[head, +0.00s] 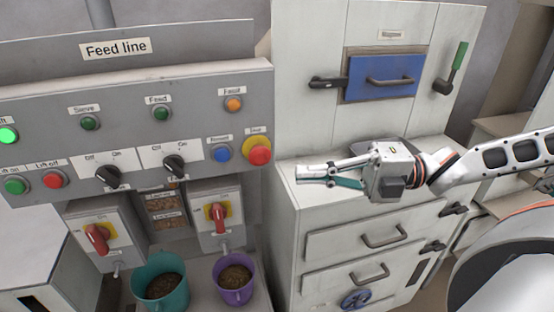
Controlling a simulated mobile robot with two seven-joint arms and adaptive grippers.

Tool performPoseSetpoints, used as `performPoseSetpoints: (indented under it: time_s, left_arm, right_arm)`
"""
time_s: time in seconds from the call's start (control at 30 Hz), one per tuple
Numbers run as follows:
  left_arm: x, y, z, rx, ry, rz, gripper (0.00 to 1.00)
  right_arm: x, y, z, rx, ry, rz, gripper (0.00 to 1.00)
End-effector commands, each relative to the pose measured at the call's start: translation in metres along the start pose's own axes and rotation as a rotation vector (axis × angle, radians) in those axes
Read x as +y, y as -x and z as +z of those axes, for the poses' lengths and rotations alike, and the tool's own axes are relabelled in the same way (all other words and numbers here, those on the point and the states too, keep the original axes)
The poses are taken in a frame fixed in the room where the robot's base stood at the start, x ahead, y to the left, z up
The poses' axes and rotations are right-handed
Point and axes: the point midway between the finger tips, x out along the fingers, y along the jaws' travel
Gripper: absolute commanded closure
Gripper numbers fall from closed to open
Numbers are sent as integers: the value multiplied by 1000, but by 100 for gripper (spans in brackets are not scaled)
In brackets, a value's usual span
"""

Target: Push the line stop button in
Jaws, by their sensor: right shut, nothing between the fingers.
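The line stop button looks to be the red mushroom button (259,152) on a yellow collar, at the right end of the grey Feed line panel (190,92). The small label above it is too blurred to read surely. My right gripper (299,176) reaches in from the right, its fingers closed and pointing left. In the picture its tips are a little right of and below the red button, apart from it, with nothing held. My left gripper is not in view.
A blue button (221,153) sits just left of the red one. Below the panel are red-handled switches (217,217), a teal bucket (160,283) and a purple bucket (234,282) with pellets. A white cabinet (335,215) with drawers stands under my right gripper.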

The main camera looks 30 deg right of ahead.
Motion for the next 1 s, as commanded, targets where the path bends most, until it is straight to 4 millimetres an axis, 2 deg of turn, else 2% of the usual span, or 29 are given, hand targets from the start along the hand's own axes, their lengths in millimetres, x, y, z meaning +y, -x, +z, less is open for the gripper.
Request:
performPoseSetpoints:
  time_s: [0.1, 0.33, 0.7, 1.0]
  left_arm:
    - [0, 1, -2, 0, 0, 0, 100]
    - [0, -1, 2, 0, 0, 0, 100]
    - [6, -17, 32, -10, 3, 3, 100]
    - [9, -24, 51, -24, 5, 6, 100]
  right_arm:
    - [0, -20, -1, 3, -4, 5, 100]
    - [0, -49, -1, 1, -3, 6, 100]
    - [-6, -54, 26, -2, -2, -4, 100]
    - [-3, -57, 38, -1, -2, -2, 100]
